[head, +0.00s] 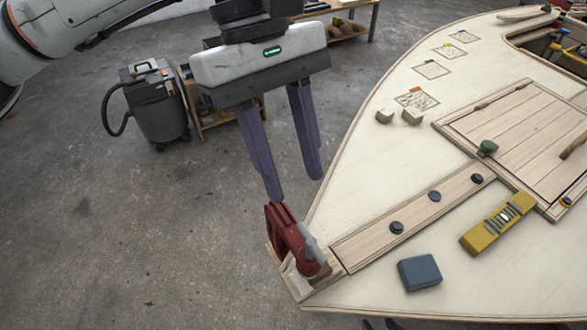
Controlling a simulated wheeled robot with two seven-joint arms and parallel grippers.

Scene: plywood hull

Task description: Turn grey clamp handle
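A red clamp (284,232) stands at the pointed near-left tip of the plywood hull (390,165). Its grey handle (313,247) is on the right side of the clamp and slopes down to the right. My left gripper (294,189) hangs above the clamp with its two purple fingers apart and nothing between them. Its left fingertip is close to the clamp's top; I cannot tell whether they touch. The right fingertip is above and right of the clamp. Small dark tips at the bottom edge (379,324) may be my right gripper, mostly out of frame.
A blue-grey block (419,273) and a yellow tool (498,223) lie on the deck to the right. Several dark knobs (397,228) line a wooden strip. A hatch (520,135) is farther back. A grey vacuum-like machine (158,105) stands on the floor, which is otherwise clear at left.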

